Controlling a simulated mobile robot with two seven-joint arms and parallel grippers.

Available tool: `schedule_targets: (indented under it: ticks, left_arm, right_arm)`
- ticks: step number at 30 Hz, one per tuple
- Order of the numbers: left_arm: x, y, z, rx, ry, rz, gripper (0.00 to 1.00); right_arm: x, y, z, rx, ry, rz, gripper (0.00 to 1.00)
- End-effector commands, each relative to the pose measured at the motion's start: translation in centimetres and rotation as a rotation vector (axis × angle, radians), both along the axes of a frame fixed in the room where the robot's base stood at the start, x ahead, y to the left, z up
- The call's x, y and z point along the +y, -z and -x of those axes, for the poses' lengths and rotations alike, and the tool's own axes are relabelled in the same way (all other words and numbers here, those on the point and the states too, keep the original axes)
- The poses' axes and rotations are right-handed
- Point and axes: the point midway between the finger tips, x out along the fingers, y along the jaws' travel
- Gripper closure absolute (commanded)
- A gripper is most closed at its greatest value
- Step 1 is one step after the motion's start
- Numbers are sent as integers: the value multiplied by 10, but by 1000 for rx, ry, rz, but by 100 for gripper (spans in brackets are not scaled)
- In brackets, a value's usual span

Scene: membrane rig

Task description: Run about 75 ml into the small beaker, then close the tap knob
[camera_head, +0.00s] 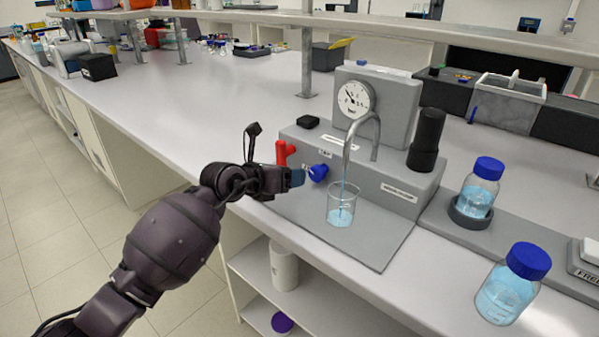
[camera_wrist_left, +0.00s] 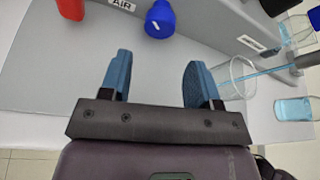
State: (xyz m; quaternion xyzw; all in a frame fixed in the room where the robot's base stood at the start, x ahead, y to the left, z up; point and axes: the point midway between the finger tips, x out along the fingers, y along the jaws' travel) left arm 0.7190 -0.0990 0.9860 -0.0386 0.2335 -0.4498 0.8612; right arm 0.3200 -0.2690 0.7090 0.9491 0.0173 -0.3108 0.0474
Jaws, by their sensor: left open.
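The small beaker (camera_head: 341,205) stands on the grey base plate under the curved spout (camera_head: 362,128). A thin blue stream falls from the spout into it, and blue liquid covers its lower part; I cannot read a volume. The blue tap knob (camera_head: 318,173) sits on the rig's front, left of the spout. My left gripper (camera_head: 297,178) is open just in front of the knob, apart from it. In the left wrist view, the knob (camera_wrist_left: 160,20) lies beyond the gap between the blue fingertips (camera_wrist_left: 155,75), and the beaker (camera_wrist_left: 237,75) is beside the right finger. My right gripper is not seen.
A red knob (camera_head: 284,152) marked AIR in the wrist view is left of the blue one. A gauge (camera_head: 355,99) and black cylinder (camera_head: 427,140) rise behind. Two blue-capped bottles (camera_head: 478,187) (camera_head: 512,283) stand to the right.

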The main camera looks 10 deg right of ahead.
Motion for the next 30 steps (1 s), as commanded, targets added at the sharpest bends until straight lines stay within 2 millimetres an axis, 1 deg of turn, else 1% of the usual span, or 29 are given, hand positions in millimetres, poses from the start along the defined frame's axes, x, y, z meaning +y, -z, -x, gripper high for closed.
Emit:
schedule_targets:
  ticks: [3, 11, 12, 16, 19, 23, 24, 26, 29, 30]
  left_arm:
    - [6, -2, 3, 0, -1, -1, 43]
    - [6, -1, 4, 2, 0, -1, 43]
    - [6, -1, 4, 2, 0, -1, 43]
    - [4, -5, 6, 8, 4, 31, 43]
    - [0, -19, 12, 26, 13, 136, 43]
    - [-1, -45, 24, 90, 18, 377, 43]
    - [1, -52, 28, 119, 15, 463, 43]
    - [7, -61, 33, 168, 5, 589, 43]
    - [23, -71, 40, 260, -27, 794, 43]
    - [31, -72, 42, 302, -46, 874, 43]
  right_arm:
    - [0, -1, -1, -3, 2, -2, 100]
    - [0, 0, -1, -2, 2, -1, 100]
    - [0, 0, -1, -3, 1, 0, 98]
    - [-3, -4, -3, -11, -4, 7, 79]
    - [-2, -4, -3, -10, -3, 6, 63]
    - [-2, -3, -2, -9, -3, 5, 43]
    - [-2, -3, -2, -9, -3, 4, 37]
    - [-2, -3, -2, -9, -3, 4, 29]
    - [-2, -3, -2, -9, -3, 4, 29]
    - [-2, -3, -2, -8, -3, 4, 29]
